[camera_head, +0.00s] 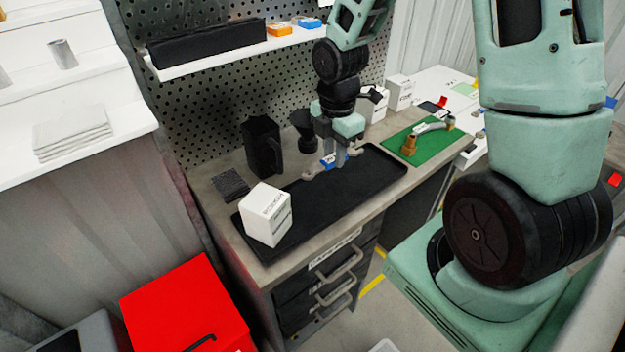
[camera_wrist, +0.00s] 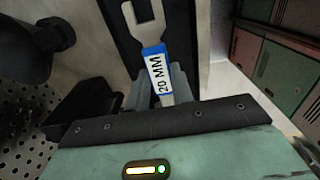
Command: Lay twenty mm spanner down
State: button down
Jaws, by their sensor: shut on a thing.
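The twenty mm spanner (camera_wrist: 158,72) is grey metal with a blue band and a white label reading "20 MM". My gripper (camera_wrist: 162,92) is shut on its shaft, and its open-ended jaw points away from me in the wrist view. In the head view, my gripper (camera_head: 334,163) is over the black tray mat (camera_head: 345,190) on the workbench, and the spanner (camera_head: 328,161) shows between the fingers with its blue label. The spanner is at or just above the mat; I cannot tell whether it touches.
A white box (camera_head: 266,215) stands at the mat's left end. A black jug (camera_head: 262,147) and a dark funnel-like thing (camera_head: 303,128) stand behind the mat. A green mat (camera_head: 428,148) with a brass-and-grey part lies to the right. The mat's right half is clear.

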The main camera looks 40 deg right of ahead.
send_over(330, 193)
notch_tip(330, 193, down, 6)
jog(key=shift+r, duration=0.2)
jog(key=shift+f, duration=2.2)
jog(key=shift+f, duration=0.15)
jog(key=c, duration=1.2)
grip_release()
